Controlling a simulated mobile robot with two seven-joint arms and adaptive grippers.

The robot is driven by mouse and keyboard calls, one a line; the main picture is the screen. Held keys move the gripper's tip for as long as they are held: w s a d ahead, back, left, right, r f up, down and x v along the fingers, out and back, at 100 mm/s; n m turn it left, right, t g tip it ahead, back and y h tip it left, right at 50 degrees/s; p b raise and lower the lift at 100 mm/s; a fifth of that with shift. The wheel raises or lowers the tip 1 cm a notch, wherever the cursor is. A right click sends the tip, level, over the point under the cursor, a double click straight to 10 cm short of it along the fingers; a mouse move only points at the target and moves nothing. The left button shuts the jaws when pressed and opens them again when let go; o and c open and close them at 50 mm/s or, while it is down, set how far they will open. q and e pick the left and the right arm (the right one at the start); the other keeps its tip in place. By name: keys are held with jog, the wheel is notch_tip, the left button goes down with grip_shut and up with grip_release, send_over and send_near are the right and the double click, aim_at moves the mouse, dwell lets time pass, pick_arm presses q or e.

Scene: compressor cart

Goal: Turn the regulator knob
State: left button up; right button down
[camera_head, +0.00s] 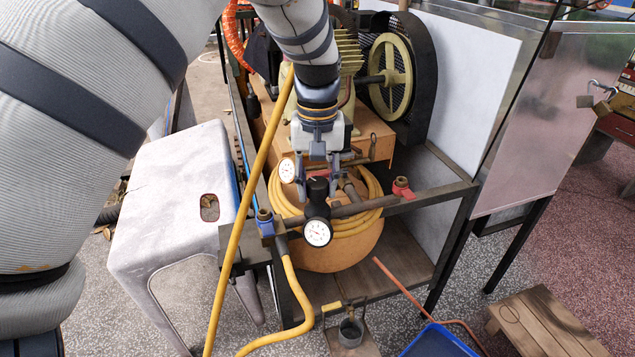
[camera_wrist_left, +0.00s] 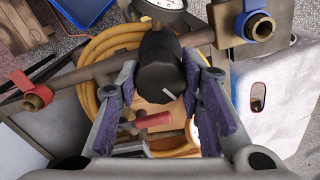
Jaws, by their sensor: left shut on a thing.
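The regulator knob (camera_head: 318,187) is black and stands on top of the regulator on the cart's pipe. In the left wrist view the knob (camera_wrist_left: 163,78) shows from above with a white mark on its face. My left gripper (camera_head: 317,183) comes down from above, and its two fingers sit on either side of the knob. In the left wrist view the gripper (camera_wrist_left: 160,95) has its purple-grey pads against the knob's sides. A round white gauge (camera_head: 318,232) is on the front of the regulator. My right gripper is in neither view.
A red valve (camera_head: 402,188) is right of the regulator, a blue valve (camera_head: 265,220) left. A second gauge (camera_head: 287,171) is behind. A yellow hose (camera_head: 372,215) coils around the tank. A white stool (camera_head: 165,195) stands left, a wooden stool (camera_head: 545,325) lower right.

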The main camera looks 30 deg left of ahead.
aim_at(317, 182)
pick_arm(q)
jog(key=n, duration=0.6)
jog(key=shift+f, duration=0.1)
jog(key=n, duration=0.6)
jog(key=shift+s, duration=0.1)
jog(key=shift+n, duration=0.4)
jog(key=o, duration=1.2)
notch_tip(317, 182, up, 12)
jog(key=shift+r, duration=0.1)
